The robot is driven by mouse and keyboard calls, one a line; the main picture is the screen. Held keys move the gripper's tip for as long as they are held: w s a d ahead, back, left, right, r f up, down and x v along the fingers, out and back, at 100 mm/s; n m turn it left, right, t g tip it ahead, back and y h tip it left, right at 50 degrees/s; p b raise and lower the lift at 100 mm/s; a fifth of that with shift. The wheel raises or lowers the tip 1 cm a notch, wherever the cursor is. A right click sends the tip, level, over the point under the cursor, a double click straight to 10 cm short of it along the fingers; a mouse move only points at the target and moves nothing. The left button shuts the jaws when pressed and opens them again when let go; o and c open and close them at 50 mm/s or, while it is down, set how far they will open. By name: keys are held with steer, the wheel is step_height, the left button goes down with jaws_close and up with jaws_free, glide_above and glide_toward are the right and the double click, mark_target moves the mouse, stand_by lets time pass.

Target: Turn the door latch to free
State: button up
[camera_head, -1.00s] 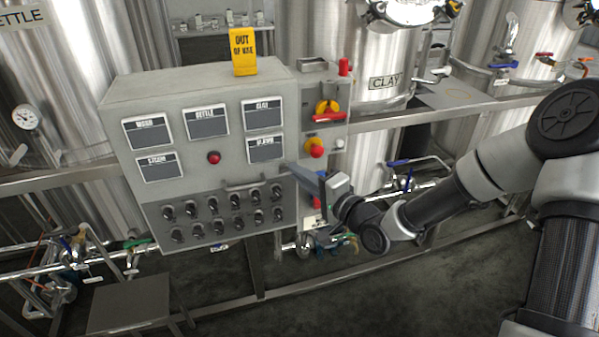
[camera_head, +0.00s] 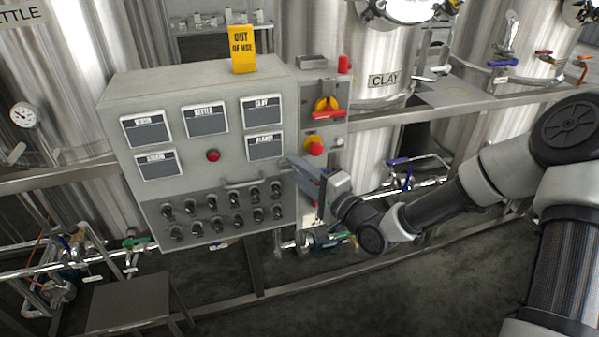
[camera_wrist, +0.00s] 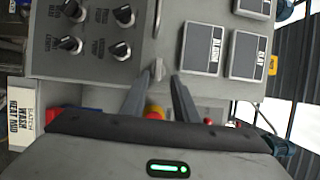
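The door latch (camera_wrist: 157,69) is a small grey tab on the edge of the grey control cabinet's door. In the wrist view it lies between my gripper's (camera_wrist: 160,77) two dark fingertips, with a small gap visible on each side. The fingers are apart and hold nothing that I can see. In the head view my gripper (camera_head: 291,163) is at the right edge of the cabinet door (camera_head: 225,166), below the lower right label plate. The latch is hidden or too small to make out there.
A yellow out-of-use tag (camera_head: 242,50) stands on the cabinet. A red-handled switch (camera_head: 328,108) and a red push button (camera_head: 315,148) are just right of the door, close to my gripper. Several black knobs (camera_head: 235,199) and a bar handle (camera_head: 246,181) are on the door.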

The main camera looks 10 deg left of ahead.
steer(key=v, duration=1.7)
steer(key=shift+s, duration=0.15)
steer(key=shift+f, duration=0.1)
